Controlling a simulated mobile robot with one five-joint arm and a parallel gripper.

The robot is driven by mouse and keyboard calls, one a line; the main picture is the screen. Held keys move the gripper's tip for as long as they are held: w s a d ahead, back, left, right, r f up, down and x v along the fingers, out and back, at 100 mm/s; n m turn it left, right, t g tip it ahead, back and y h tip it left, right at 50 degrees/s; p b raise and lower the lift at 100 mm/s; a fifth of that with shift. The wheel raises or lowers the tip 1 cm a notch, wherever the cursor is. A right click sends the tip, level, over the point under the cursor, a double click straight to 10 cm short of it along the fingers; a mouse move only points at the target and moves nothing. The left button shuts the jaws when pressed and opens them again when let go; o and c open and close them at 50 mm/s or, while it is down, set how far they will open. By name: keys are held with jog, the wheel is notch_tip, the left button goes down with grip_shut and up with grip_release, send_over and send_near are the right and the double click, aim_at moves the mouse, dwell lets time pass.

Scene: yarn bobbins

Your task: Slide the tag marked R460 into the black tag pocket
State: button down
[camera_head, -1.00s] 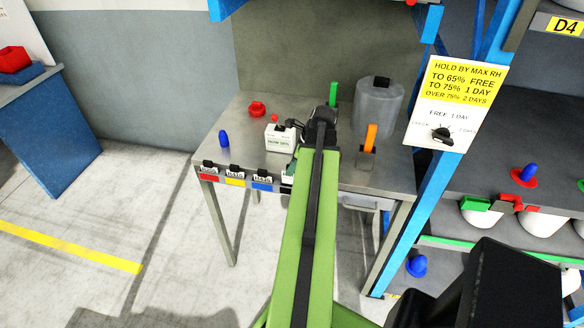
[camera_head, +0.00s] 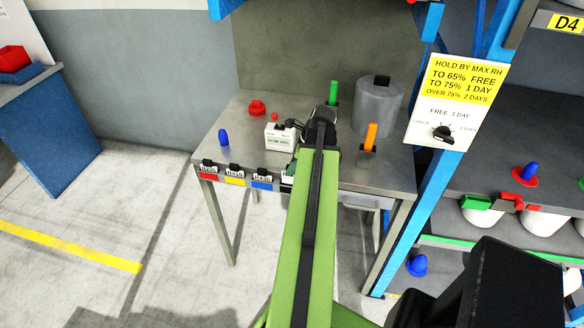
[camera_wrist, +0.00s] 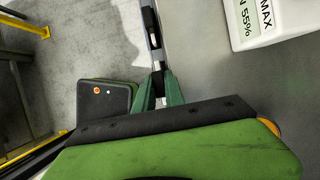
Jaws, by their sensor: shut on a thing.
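My gripper (camera_wrist: 160,88) has its green fingers close together at the front edge of the steel table, seen in the wrist view. A small white piece of a tag (camera_wrist: 160,102) shows between them. In the head view my arm covers most of the gripper, and part of a white tag (camera_head: 288,179) shows beside it. A dark patch (camera_head: 285,188) below that tag looks like the black pocket, mostly hidden. Whether the tag is inside it I cannot tell. Tags with black tops stand at the red (camera_head: 208,177), yellow (camera_head: 235,182) and blue (camera_head: 262,187) pockets. Their print is too small to read.
On the table (camera_head: 245,130) stand a white meter box (camera_head: 279,138), a blue peg (camera_head: 223,137), a red knob (camera_head: 257,107), a grey canister (camera_head: 377,108), and green (camera_head: 333,92) and orange (camera_head: 371,135) upright pieces. A blue rack post (camera_head: 420,200) rises at right.

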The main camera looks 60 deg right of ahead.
jog(key=shift+f+b, duration=1.15)
jog(key=shift+f, duration=0.1)
jog(key=c, duration=1.3)
grip_release()
jog(key=shift+c, duration=0.2)
jog(key=p+v, duration=1.6)
jog(key=v, duration=0.1)
jog(key=shift+r, duration=0.25)
